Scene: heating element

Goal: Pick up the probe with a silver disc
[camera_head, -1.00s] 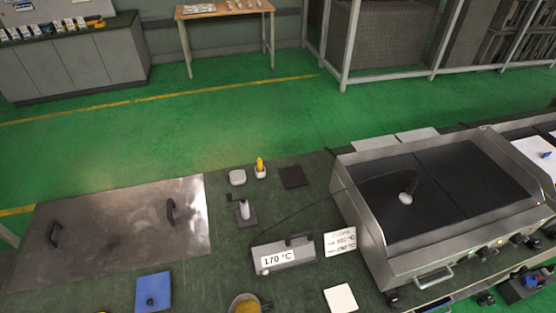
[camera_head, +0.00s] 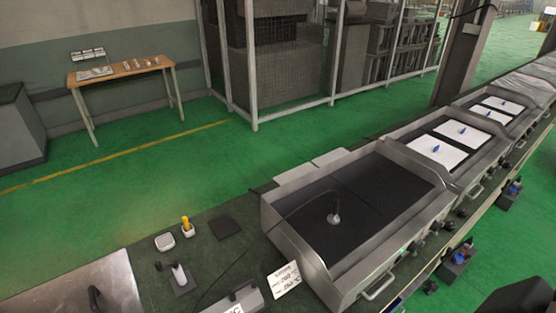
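The probe with a silver disc (camera_head: 333,218) rests on the dark plate of the near griddle (camera_head: 300,254), left of the plate's middle. Its silver disc end is down on the plate and a dark handle rises from it. A thin black cable runs from it over the griddle's left wall toward the grey meter box (camera_head: 243,299), which is cut off at the bottom edge.
Left of the griddle are a dark square pad (camera_head: 223,228), a white holder with a yellow-topped item (camera_head: 188,228), a white block (camera_head: 165,241) and a small stand (camera_head: 180,278). A printed card (camera_head: 285,280) lies beside the griddle. More griddles with white sheets (camera_head: 437,151) continue right.

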